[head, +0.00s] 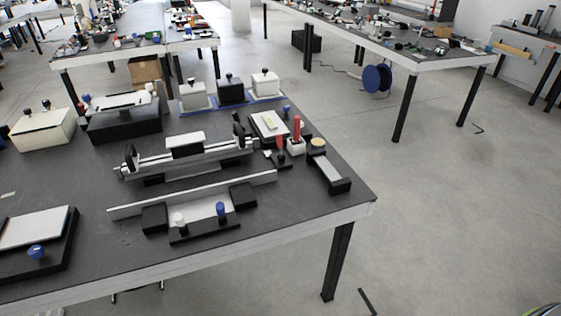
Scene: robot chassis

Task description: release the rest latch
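No part in view can be surely told as the rest latch. A long silver rail fixture (190,157) with black upright end pieces stands mid-table. In front of it is a low fixture with a long light strip (195,194), black blocks and a black base (205,232). A white knob (179,218) and a blue knob (221,209) stand upright on that base. At the right, a black device with a grey strip (327,166) has a tan round top (318,143). Neither of my grippers is in view.
The dark table (300,205) has a clear front-right corner. Red-handled pieces (297,128) stand near the right edge. A plate fixture with a blue knob (36,251) lies front left. Boxes with black knobs (231,90) line the back. Open floor lies to the right.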

